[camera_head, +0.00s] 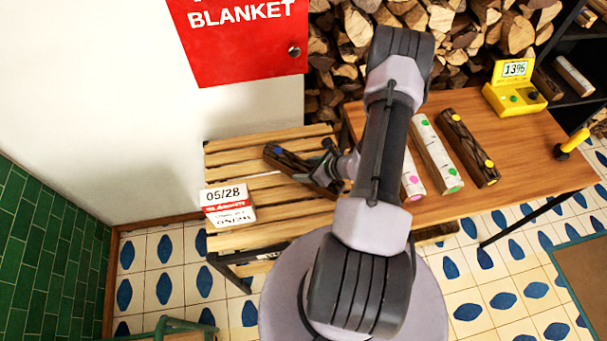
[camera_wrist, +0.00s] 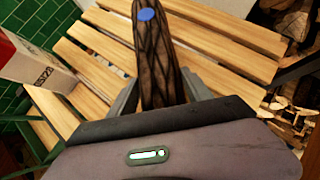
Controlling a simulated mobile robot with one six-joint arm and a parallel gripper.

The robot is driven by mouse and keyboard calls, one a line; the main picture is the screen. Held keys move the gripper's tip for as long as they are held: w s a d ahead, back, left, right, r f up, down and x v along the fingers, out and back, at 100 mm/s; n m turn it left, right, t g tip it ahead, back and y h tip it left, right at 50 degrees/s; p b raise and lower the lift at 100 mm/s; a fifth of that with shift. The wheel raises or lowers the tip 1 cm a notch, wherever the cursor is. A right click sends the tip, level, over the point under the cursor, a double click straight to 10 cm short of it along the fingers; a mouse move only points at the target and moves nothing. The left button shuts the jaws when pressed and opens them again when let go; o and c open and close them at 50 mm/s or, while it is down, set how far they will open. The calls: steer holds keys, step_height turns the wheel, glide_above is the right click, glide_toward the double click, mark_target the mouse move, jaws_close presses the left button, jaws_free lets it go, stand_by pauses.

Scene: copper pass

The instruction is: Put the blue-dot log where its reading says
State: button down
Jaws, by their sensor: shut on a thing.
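The blue-dot log (camera_head: 293,162) is dark-barked with a blue dot on its end. My gripper (camera_head: 330,168) is shut on it, over the slatted bench (camera_head: 240,150). In the wrist view the log (camera_wrist: 155,55) runs up between the two fingers of my gripper (camera_wrist: 160,90). I cannot tell whether the log touches the slats. The yellow meter (camera_head: 513,92) on the brown table reads 13%. A white and red block (camera_head: 229,206) marked 05/28 stands on the bench's left front; it also shows in the wrist view (camera_wrist: 35,62).
The brown table (camera_head: 520,160) holds a pink-dot pale log (camera_head: 412,184), a green-dot pale log (camera_head: 436,155) and a yellow-dot dark log (camera_head: 467,147). A yellow probe (camera_head: 572,143) is at its right edge. A woodpile (camera_head: 480,35) stands behind, a black shelf (camera_head: 570,95) at right.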

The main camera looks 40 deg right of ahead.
step_height(320, 180, down, 2)
steer(key=shift+f+b, duration=0.15)
steer(key=shift+b, duration=0.15)
steer(key=shift+c, duration=2.2)
jaws_free()
